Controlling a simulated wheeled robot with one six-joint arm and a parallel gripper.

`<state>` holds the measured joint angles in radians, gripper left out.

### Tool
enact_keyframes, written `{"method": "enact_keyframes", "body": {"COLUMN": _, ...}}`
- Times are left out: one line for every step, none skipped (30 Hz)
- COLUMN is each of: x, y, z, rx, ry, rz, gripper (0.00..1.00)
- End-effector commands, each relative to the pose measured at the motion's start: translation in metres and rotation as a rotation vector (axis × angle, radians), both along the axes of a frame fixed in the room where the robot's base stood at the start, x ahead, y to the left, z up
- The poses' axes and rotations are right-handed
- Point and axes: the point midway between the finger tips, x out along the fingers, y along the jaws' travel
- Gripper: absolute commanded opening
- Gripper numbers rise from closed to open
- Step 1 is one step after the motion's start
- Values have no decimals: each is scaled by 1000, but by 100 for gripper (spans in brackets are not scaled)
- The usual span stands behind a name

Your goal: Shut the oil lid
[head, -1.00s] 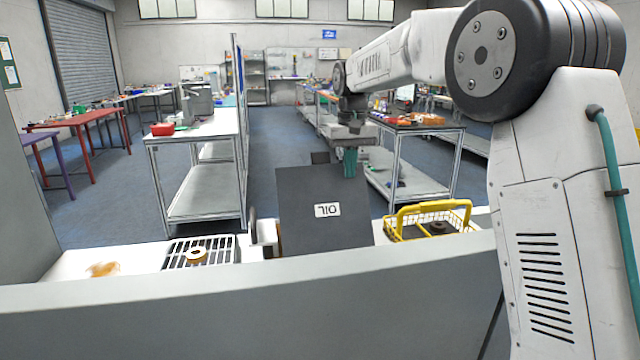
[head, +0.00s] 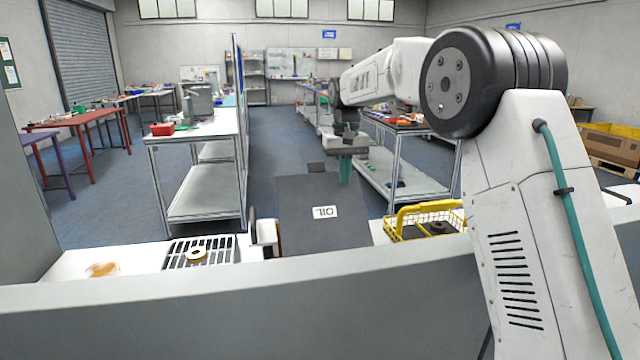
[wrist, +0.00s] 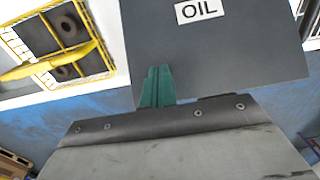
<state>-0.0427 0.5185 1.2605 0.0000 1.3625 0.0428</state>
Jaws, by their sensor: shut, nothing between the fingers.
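The oil lid (head: 308,235) is a dark grey panel with a white OIL label (head: 325,212). In the head view it stands tilted at the middle of the white counter, its label upside down. In the wrist view the lid (wrist: 225,55) fills the upper right, label upright. My gripper (head: 345,180) has teal fingers, shut and empty, at the lid's far edge, right of its middle. In the wrist view the fingers (wrist: 158,72) overlap the lid's edge; I cannot tell whether they touch it. What lies under the lid is hidden.
A yellow basket (head: 405,222) with dark ring parts stands right of the lid. A white grid rack (head: 225,255) with a tan ring (head: 196,254) is to the left, with an orange-brown item (head: 102,269) farther left. A workbench (head: 190,138) stands beyond.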

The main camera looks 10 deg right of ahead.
Motion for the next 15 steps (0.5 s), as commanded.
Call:
{"method": "enact_keyframes", "body": {"x": 0, "y": 0, "z": 0, "rx": 0, "ry": 0, "rz": 0, "gripper": 0}}
{"method": "enact_keyframes", "body": {"x": 0, "y": 0, "z": 0, "rx": 0, "ry": 0, "rz": 0, "gripper": 0}}
{"method": "enact_keyframes", "body": {"x": 0, "y": 0, "z": 0, "rx": 0, "ry": 0, "rz": 0, "gripper": 0}}
{"method": "enact_keyframes", "body": {"x": 0, "y": 0, "z": 0, "rx": 0, "ry": 0, "rz": 0, "gripper": 0}}
{"method": "enact_keyframes", "body": {"x": 0, "y": 0, "z": 0, "rx": 0, "ry": 0, "rz": 0, "gripper": 0}}
{"method": "enact_keyframes", "body": {"x": 0, "y": 0, "z": 0, "rx": 0, "ry": 0, "rz": 0, "gripper": 0}}
{"method": "enact_keyframes", "body": {"x": 0, "y": 0, "z": 0, "rx": 0, "ry": 0, "rz": 0, "gripper": 0}}
{"method": "enact_keyframes", "body": {"x": 0, "y": 0, "z": 0, "rx": 0, "ry": 0, "rz": 0, "gripper": 0}}
{"method": "enact_keyframes", "body": {"x": 1, "y": 0, "z": -1, "rx": 0, "ry": 0, "rz": 0, "gripper": 0}}
{"method": "enact_keyframes", "body": {"x": 1, "y": 0, "z": -2, "rx": 0, "ry": 0, "rz": 0, "gripper": 0}}
{"method": "enact_keyframes", "body": {"x": 2, "y": 0, "z": -3, "rx": 0, "ry": 1, "rz": 0, "gripper": 0}}
{"method": "enact_keyframes", "body": {"x": 3, "y": 0, "z": -5, "rx": 0, "ry": 1, "rz": 0, "gripper": 0}}
{"method": "enact_keyframes", "body": {"x": 4, "y": 0, "z": -7, "rx": 0, "ry": 2, "rz": 0, "gripper": 0}}
{"method": "enact_keyframes", "body": {"x": 6, "y": 0, "z": -9, "rx": 0, "ry": 2, "rz": 0, "gripper": 0}}
{"method": "enact_keyframes", "body": {"x": 8, "y": 0, "z": -12, "rx": 0, "ry": 2, "rz": 0, "gripper": 0}}
